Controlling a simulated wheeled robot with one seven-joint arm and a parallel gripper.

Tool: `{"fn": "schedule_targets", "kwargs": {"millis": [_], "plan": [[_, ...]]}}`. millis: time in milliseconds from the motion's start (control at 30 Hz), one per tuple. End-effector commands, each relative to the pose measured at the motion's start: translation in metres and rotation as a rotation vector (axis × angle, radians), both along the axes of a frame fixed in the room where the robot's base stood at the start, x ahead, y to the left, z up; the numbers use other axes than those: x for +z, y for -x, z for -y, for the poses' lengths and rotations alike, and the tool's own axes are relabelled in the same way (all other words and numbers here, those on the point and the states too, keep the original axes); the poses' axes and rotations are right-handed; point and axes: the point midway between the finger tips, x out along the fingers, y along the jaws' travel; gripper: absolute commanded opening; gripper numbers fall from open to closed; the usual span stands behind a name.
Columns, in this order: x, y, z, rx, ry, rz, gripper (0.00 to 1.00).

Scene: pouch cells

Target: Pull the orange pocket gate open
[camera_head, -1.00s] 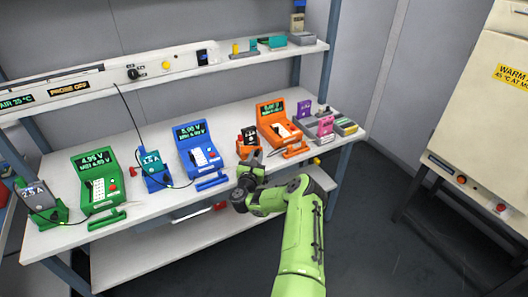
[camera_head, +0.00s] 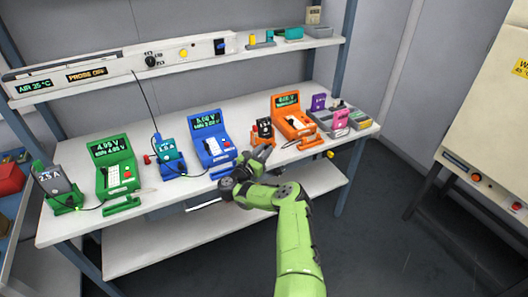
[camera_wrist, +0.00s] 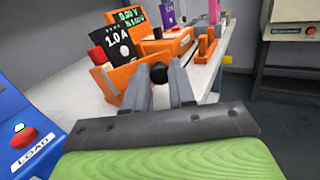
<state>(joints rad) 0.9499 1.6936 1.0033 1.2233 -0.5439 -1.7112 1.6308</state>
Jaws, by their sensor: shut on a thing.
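A dark round knob (camera_wrist: 159,72) is beside this panel. My gripper (camera_wrist: 161,77) has its fingers closed around the knob. In the head view my gripper (camera_head: 262,153) is at the bench's front edge, hiding part of the unit's base.
A blue tester (camera_head: 211,137) stands close on the left, its red LOAD button (camera_wrist: 23,137) near my wrist. An orange bracket (camera_wrist: 205,45) stands beyond the knob. Trays with a pink cell (camera_head: 340,119) are farther right. The floor in front is free.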

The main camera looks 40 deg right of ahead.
Motion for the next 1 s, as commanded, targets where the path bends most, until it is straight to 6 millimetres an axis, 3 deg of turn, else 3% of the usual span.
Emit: {"fn": "schedule_targets", "kwargs": {"millis": [133, 167, 333, 667, 967, 1000], "plan": [[0.000, 0.002, 0.001, -0.005, 0.001, 0.000, 0.00], [0.000, 0.002, 0.001, -0.005, 0.001, 0.000, 0.26], [0.000, 0.001, 0.001, -0.003, 0.000, 0.000, 0.50], [0.000, 0.000, -0.006, 0.003, 0.001, 0.000, 0.50], [0.000, 0.014, -0.082, 0.008, 0.000, -0.004, 0.50], [0.001, 0.016, -0.082, -0.002, -0.002, -0.002, 0.50]]}}
